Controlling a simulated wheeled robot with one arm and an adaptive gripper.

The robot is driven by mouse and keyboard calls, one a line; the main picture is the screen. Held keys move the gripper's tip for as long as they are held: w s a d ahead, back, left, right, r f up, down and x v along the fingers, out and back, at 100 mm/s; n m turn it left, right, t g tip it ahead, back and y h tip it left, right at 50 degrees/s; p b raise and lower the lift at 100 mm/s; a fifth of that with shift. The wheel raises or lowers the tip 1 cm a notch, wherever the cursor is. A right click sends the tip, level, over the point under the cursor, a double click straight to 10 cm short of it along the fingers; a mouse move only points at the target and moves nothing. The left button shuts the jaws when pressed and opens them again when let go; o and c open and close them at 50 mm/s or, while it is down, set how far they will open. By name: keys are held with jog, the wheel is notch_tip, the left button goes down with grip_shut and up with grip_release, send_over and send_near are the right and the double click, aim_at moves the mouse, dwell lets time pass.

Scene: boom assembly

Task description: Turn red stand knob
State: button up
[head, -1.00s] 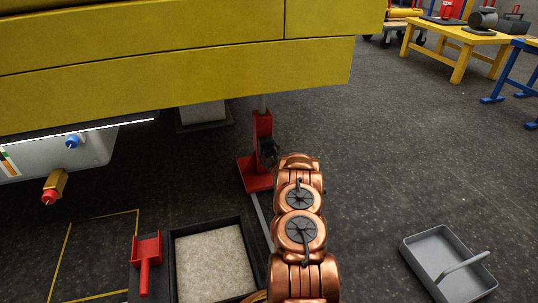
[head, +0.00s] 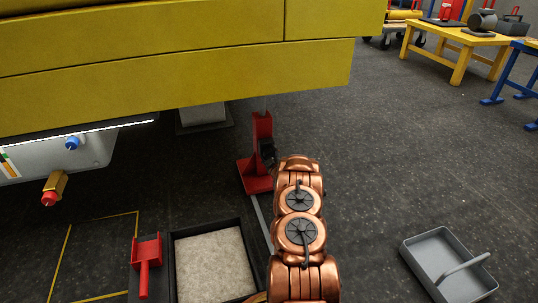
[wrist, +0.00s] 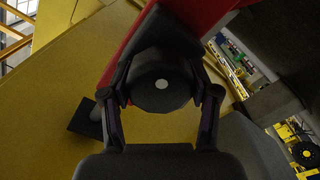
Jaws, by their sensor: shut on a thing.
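The red stand (head: 260,160) stands on the floor under the yellow boom (head: 180,75). In the wrist view its red body (wrist: 190,15) crosses the top of the picture. The dark round knob (wrist: 162,88), with a pale dot at its centre, sits between the two fingers of my gripper (wrist: 161,100). The fingers are closed on its left and right sides. In the head view my gripper (head: 268,152) is at the stand's right side, small and partly hidden by my copper arm. The knob cannot be made out there.
A black-rimmed tray of pale granules (head: 178,262) and a red scoop (head: 146,262) lie on the floor at front left. A grey tray with a handle (head: 432,262) is at right. A yellow table (head: 455,40) stands far right. The floor right of the stand is clear.

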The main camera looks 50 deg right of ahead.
jog(key=shift+r+p, duration=0.1)
jog(key=shift+p, duration=0.2)
jog(key=shift+r+m+p, duration=0.1)
jog(key=shift+m+p, duration=0.6)
jog(key=m+p, duration=0.2)
jog(key=shift+r+p, duration=0.1)
jog(key=shift+p, duration=0.25)
jog(key=m+p, duration=0.2)
jog(key=m, duration=0.2)
jog(key=shift+d+m+p, duration=0.15)
jog(key=shift+m+p, duration=0.15)
jog(key=shift+m, duration=0.1)
jog(key=m, duration=0.3)
jog(key=m+p, duration=0.1)
jog(key=m, duration=0.1)
jog(key=shift+s+f+m, duration=0.1)
jog(key=shift+f+m, duration=0.15)
jog(key=shift+m, duration=0.05)
jog(key=m, duration=0.5)
jog(key=shift+d+m, duration=0.15)
jog(key=shift+m, duration=0.25)
